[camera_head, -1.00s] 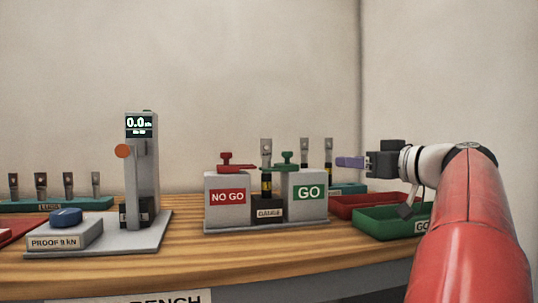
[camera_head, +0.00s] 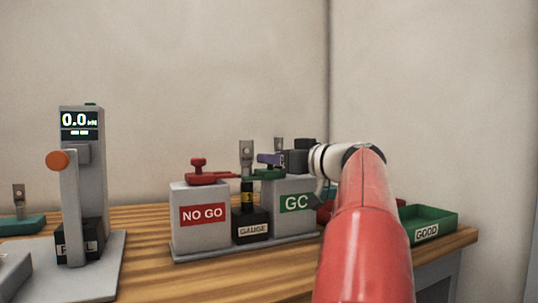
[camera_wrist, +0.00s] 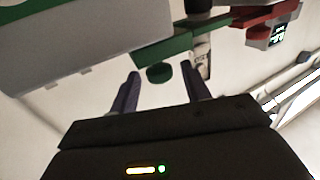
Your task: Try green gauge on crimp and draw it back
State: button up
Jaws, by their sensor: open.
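The green gauge (camera_head: 262,175) lies on top of the grey GO block (camera_head: 295,203), its flat end reaching left toward the crimp. I cannot tell any contact.
The red gauge (camera_head: 205,176) lies on the NO GO block (camera_head: 201,217), left of the crimp. A grey tester (camera_head: 85,160) with a 0.0 display stands further left. The green GOOD tray (camera_head: 428,224) is at right, with a partly hidden red tray (camera_head: 325,212) beside it.

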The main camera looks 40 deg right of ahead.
jog(key=shift+w+a, duration=0.2)
jog(key=shift+w, duration=0.8)
jog(key=shift+c, duration=0.5)
jog(key=shift+d, duration=0.1)
grip_shut()
